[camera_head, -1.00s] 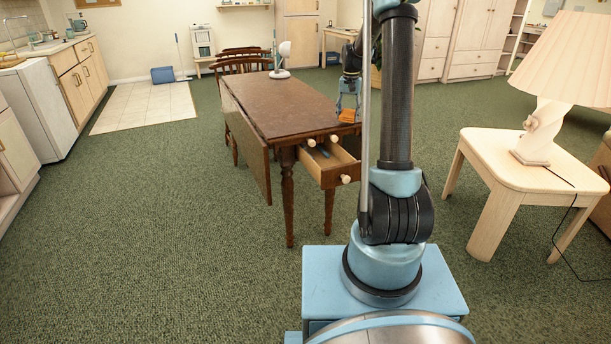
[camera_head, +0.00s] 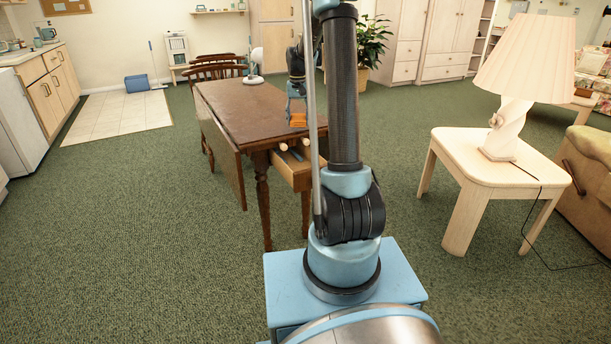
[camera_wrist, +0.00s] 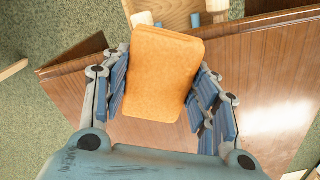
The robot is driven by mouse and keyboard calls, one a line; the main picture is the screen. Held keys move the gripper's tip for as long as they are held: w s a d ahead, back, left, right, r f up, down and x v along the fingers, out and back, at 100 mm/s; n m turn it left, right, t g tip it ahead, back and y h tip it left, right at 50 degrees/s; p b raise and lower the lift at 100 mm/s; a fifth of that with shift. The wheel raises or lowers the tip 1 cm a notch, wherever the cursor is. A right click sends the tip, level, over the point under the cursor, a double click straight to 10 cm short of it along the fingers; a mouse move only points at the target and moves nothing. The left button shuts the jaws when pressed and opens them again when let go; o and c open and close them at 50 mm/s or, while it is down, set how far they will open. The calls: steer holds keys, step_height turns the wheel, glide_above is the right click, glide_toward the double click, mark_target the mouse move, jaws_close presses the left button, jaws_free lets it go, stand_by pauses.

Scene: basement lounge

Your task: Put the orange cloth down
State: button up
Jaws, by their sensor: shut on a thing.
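The orange cloth (camera_wrist: 159,72) is a flat, folded-looking block held between the blue finger pads of my gripper (camera_wrist: 160,95) in the wrist view. In the head view the cloth (camera_head: 298,120) shows small, below my gripper (camera_head: 297,100), at the right edge of the brown wooden table (camera_head: 245,103). My gripper is shut on the cloth. The wrist view shows the table top (camera_wrist: 275,95) behind the cloth. I cannot tell whether the cloth touches the table.
An open drawer (camera_head: 293,176) sticks out from the table's near end. A white lamp (camera_head: 253,68) stands on the table's far part. Most of the table top is bare. A pale side table (camera_head: 475,160) with a large lamp (camera_head: 525,85) stands to the right.

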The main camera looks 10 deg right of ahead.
steer(key=s+r+n, duration=0.2)
steer(key=s+n, duration=0.3)
steer(key=s, duration=0.7)
step_height(320, 180, down, 18)
steer(key=shift+s, duration=0.1)
steer(key=shift+f, duration=0.6)
steer(key=o, duration=1.4)
